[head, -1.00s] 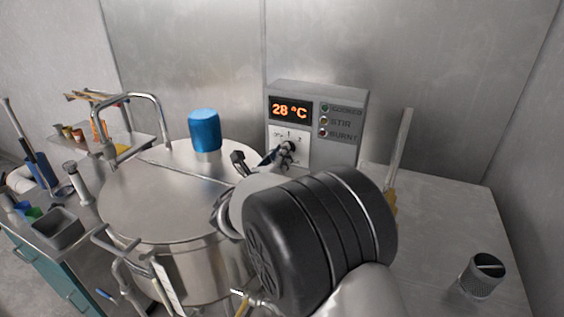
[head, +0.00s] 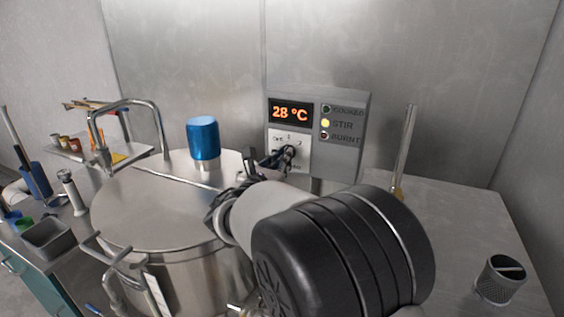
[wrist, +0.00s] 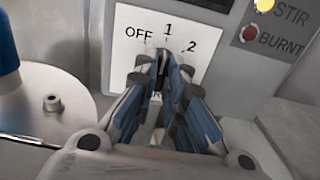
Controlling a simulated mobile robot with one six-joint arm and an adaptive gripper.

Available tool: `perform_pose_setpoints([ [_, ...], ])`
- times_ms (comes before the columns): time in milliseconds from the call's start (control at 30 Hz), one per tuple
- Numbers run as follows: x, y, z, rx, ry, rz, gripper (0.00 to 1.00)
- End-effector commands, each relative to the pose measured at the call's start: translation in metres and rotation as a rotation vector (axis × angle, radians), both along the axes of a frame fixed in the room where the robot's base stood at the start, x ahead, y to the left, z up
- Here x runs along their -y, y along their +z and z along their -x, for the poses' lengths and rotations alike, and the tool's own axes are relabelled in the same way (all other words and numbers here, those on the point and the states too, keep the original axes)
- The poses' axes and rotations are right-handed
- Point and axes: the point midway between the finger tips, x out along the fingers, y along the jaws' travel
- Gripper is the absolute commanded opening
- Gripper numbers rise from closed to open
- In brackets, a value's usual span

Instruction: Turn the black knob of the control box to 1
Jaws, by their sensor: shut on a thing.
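The grey control box (head: 350,105) stands against the back wall, its display reading 28 °C. Its white dial plate (wrist: 128,50) shows OFF at left, 1 at top and 2 at right. My gripper (wrist: 164,62) is shut on the black knob (wrist: 161,66), one finger on each side. In the head view my gripper (head: 284,158) is in front of the dial plate. The knob shows as a dark sliver between the fingertips, roughly below the 1. Its exact pointing is mostly hidden by the fingers. The yellow STIR light (head: 325,123) is lit.
A large steel pot (head: 150,215) with a blue-capped motor (head: 203,138) on its lid stands left of the box. A steel rod (head: 408,145) stands to the right. A perforated metal cup (head: 499,280) is at the right edge of the counter (head: 455,225), which is otherwise clear there.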

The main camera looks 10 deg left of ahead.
Motion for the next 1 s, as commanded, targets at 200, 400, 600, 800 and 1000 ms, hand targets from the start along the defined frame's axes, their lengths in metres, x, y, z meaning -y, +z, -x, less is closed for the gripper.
perform_pose_setpoints([
  [200, 0.000, 0.000, 0.000, -0.001, 0.000, 0.000, 0.00],
  [400, 0.000, 0.000, 0.000, -0.001, 0.000, 0.000, 0.21],
  [600, 0.000, 0.000, 0.000, 0.000, 0.000, 0.001, 0.31],
  [800, 0.000, 0.000, 0.000, 0.000, 0.000, 0.001, 0.31],
  [1000, -0.003, 0.001, 0.012, 0.000, 0.002, 0.000, 0.31],
])
